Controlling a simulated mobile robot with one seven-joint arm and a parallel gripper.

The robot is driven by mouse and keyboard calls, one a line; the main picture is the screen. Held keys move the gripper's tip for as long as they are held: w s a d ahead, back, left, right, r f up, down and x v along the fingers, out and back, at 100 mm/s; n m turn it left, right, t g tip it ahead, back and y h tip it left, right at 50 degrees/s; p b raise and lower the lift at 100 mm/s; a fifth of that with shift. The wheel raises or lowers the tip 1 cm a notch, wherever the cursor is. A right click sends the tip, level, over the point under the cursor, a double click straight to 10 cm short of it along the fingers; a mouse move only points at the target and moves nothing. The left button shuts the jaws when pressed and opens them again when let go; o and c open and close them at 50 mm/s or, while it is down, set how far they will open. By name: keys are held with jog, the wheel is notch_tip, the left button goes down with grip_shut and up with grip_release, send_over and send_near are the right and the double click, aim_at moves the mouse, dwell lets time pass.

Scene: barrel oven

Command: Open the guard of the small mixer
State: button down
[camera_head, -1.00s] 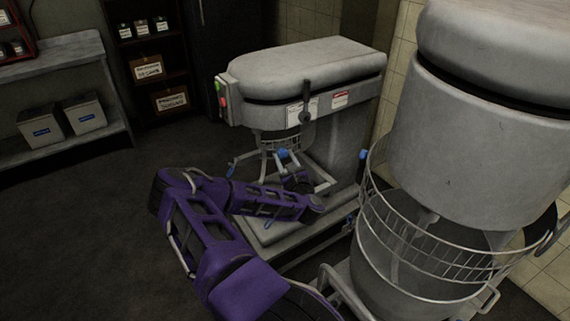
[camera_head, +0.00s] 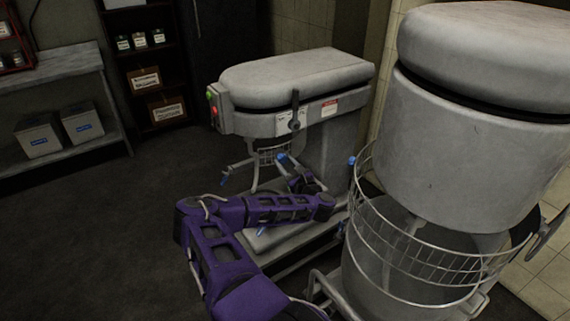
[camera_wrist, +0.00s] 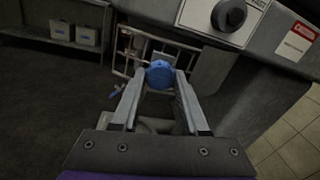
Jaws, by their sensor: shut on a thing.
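The small mixer (camera_head: 300,85) is a grey machine with a long rounded head, standing in the middle of the head view. Its wire guard (camera_head: 268,156) hangs under the front of the head and also shows behind my fingertips in the wrist view (camera_wrist: 185,47). A blue knob (camera_wrist: 160,71) sits between my fingertips, in front of the guard wires. My gripper (camera_wrist: 163,80) is shut on this blue knob. In the head view my gripper (camera_head: 302,180) is below the mixer head, small and dark, partly hidden by my purple arm.
A large mixer (camera_head: 480,140) with its own wire guard (camera_head: 425,245) stands close on the right. A metal shelf (camera_head: 55,70) with two boxes is at the left. Dark floor (camera_head: 110,230) between shelf and mixer is clear.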

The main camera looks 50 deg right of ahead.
jog(key=shift+c, duration=2.1)
grip_release()
jog(key=v, duration=1.7)
jog(key=shift+s, duration=0.25)
jog(key=shift+a, duration=0.1)
jog(key=shift+w, duration=0.1)
